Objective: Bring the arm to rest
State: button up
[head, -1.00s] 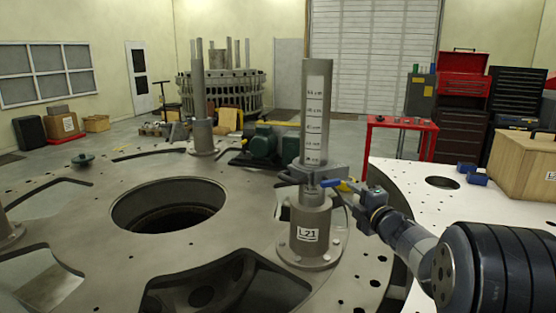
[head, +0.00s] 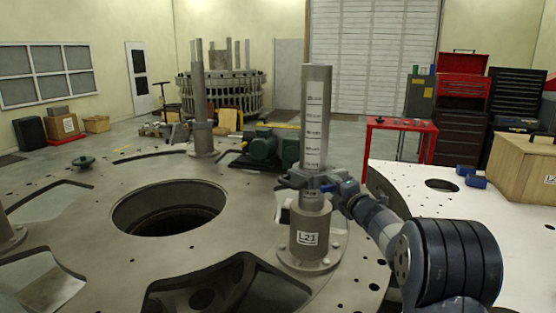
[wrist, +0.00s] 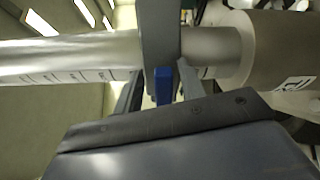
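An upright grey post (head: 316,120) with a printed scale stands in a flanged base labelled L21 (head: 309,222). A grey clamp collar (head: 308,180) sits around the post above the base. It also shows in the wrist view (wrist: 158,35), across the post (wrist: 75,55). My gripper (head: 338,191) is at the collar's right side, with blue beside it. In the wrist view a blue handle (wrist: 163,86) lies between my gripper's fingers (wrist: 160,92), which look spread with gaps beside it. The fingertips are partly hidden behind the collar.
The turret plate (head: 100,215) has a large round hole (head: 168,207) and several cutouts. Another post (head: 200,100) and a green motor (head: 262,146) stand behind. At right are a white perforated plate (head: 480,215), a wooden box (head: 523,168) and a red table (head: 402,125).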

jog(key=shift+a+r+n+b, duration=0.1)
jog(key=shift+n+b, duration=0.05)
jog(key=shift+n, duration=0.65)
jog(key=shift+r+n+b, duration=0.1)
jog(key=shift+n+b, duration=0.05)
jog(key=shift+n, duration=0.65)
